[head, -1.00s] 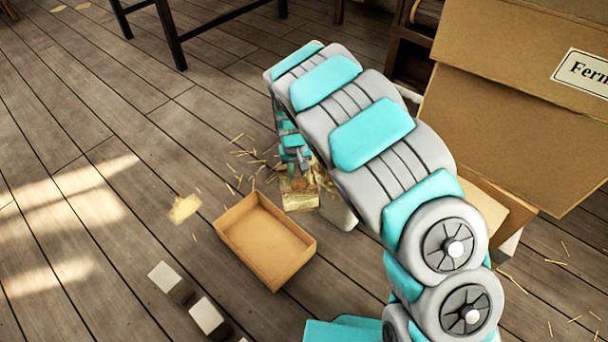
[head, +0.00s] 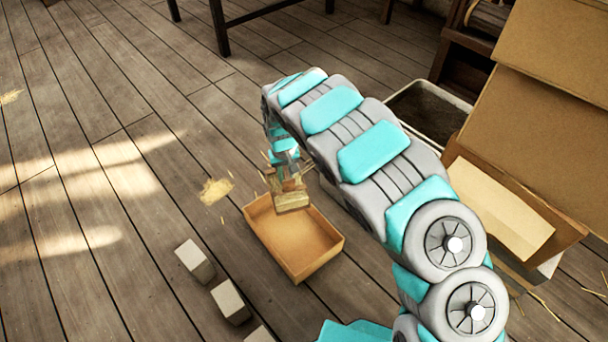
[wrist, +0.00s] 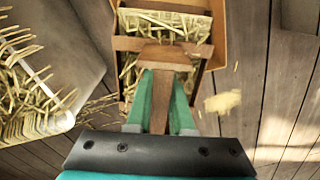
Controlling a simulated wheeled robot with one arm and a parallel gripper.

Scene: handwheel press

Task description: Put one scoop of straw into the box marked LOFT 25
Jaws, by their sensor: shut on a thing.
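My gripper (head: 288,170) is shut on the handle of a wooden scoop (head: 292,202). The wrist view shows teal fingers (wrist: 162,85) on both sides of the scoop handle (wrist: 158,105), with straw (wrist: 165,28) in the scoop's tray. In the head view the scoop is at the far side of a small open cardboard box (head: 318,272), seemingly above it; the exact height is unclear. The box's wall also shows in the wrist view (wrist: 219,32). No LOFT 25 marking is readable. A pale bin with straw (wrist: 40,85) lies left of the scoop in the wrist view.
Pale blocks (head: 230,303) stand on the floor left of the small box. A little straw pile (head: 215,190) lies on the boards. A dark-filled tub (head: 428,108) and large cardboard boxes (head: 545,100) stand right of my arm. The floor at left is mostly clear.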

